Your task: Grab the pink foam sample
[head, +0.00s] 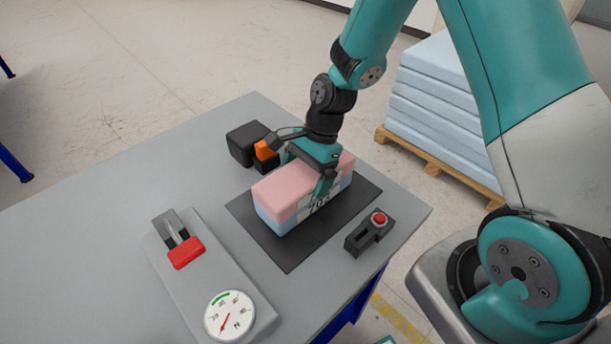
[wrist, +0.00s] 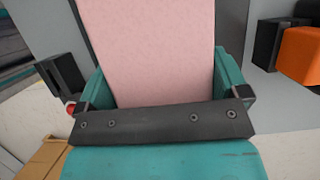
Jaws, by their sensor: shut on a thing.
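The pink foam sample (head: 284,192) is a block with a pink top layer and a light blue lower layer, with a checkered, numbered label on its side. It sits on a dark mat (head: 268,246) on the grey table. My gripper (head: 318,176) is over the block from above, with its fingers on either side, shut on it. In the wrist view the pink top (wrist: 158,50) fills the middle between the two teal fingers. The far finger is mostly hidden in the head view.
A black device with an orange part (head: 264,150) stands behind the block. A black box with a red button (head: 379,219) is at right. A force gauge with a dial (head: 229,314) and red clamp lies front left. The table's left side is clear. Blue foam slabs (head: 432,98) sit on a pallet behind.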

